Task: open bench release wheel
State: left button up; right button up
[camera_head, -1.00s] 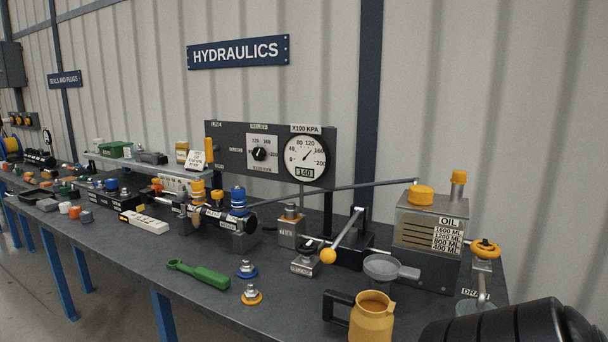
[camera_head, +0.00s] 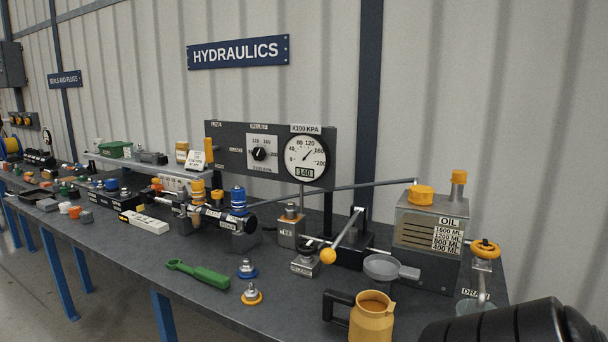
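A small dark wheel (camera_head: 308,249) sits on a grey valve block (camera_head: 304,267) at the foot of the hand pump. The block's label is too small to read surely, so I cannot confirm it is the release wheel. An orange handwheel (camera_head: 485,248) stands at the right end of the bench, above a label reading DRAIN.
The pump lever with an orange ball (camera_head: 327,256) leans close beside the dark wheel. A yellow jug (camera_head: 371,318) and a grey funnel (camera_head: 383,267) stand to its right. A green wrench (camera_head: 200,274) lies to the left. The pressure gauge (camera_head: 305,158) is behind.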

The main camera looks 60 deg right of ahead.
aim_at(310, 248)
jog(key=z, duration=1.85)
